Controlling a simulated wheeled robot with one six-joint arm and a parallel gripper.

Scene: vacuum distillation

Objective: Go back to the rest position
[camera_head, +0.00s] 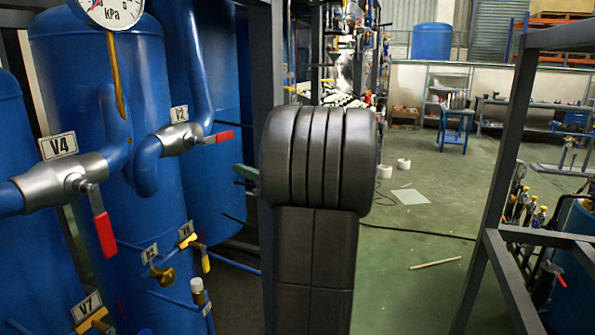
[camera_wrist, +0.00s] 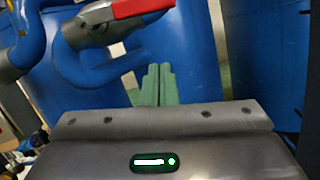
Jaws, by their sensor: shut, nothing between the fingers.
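My gripper (camera_wrist: 155,84) shows its two green fingers side by side and touching in the wrist view, with nothing between them. In the head view my dark arm covers the middle, and a small green part of my gripper (camera_head: 245,172) shows at its left edge. In the wrist view a metal valve with a red handle (camera_wrist: 140,8) is at the upper left, apart from the fingers. Which labelled valve this is, I cannot tell.
Blue tanks (camera_head: 105,150) stand at the left, with valve V4 (camera_head: 70,178), valve V2 (camera_head: 180,138) and a kPa gauge (camera_head: 112,10). A dark metal frame (camera_head: 500,185) rises at the right. Green floor (camera_head: 420,235) lies open between, with a stick (camera_head: 435,264) on it.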

